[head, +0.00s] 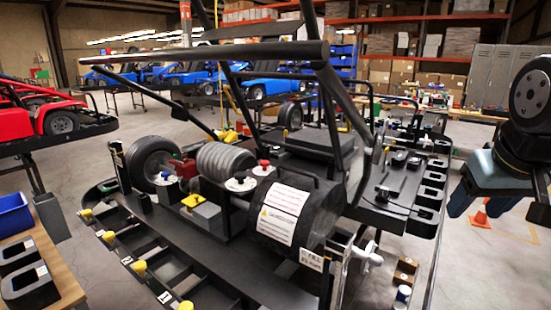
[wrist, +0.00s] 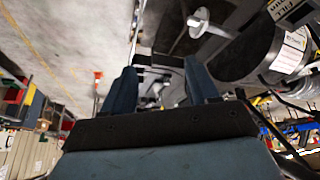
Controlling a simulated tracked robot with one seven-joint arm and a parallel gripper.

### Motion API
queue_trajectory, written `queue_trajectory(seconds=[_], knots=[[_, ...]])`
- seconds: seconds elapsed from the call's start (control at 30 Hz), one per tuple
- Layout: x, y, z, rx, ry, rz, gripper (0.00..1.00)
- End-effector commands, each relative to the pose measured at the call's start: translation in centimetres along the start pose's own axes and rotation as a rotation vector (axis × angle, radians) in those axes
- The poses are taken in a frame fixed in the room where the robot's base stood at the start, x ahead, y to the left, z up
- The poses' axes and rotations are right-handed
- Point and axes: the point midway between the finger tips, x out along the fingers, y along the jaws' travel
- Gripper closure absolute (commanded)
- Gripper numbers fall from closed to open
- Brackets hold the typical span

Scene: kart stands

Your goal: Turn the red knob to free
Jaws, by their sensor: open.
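A small red knob (head: 264,163) sits on a white round dial in the middle of the kart stand in the head view. The dial's marks are too small to read, so I cannot tell which setting the knob points to. In the wrist view my gripper (wrist: 161,82) shows two separated blue fingers; the red knob is not visible there.
Black frame tubes (head: 345,105) rise behind the dials. A yellow-topped block (head: 196,201) is left of them. Clear floor lies around an orange cone (head: 481,217).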

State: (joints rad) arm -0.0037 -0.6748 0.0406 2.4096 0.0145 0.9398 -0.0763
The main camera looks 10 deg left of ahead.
Motion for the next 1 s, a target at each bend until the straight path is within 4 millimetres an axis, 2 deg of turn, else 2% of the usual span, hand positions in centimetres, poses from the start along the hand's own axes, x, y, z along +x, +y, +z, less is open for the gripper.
queue_trajectory(seconds=[0.03,0.3,0.6,0.8,1.0], knots=[[-0.3,-0.4,-1.8,-0.047,-0.013,-0.005,0.41],[-1.6,-3.1,-11.8,-0.375,-0.075,-0.057,0.41],[-0.8,-7.4,-22.1,-0.742,-0.124,-0.158,0.41],[0.9,-10.9,-27.5,-0.97,-0.142,-0.242,0.41],[3.5,-15.1,-31.5,-1.188,-0.149,-0.34,0.41]])
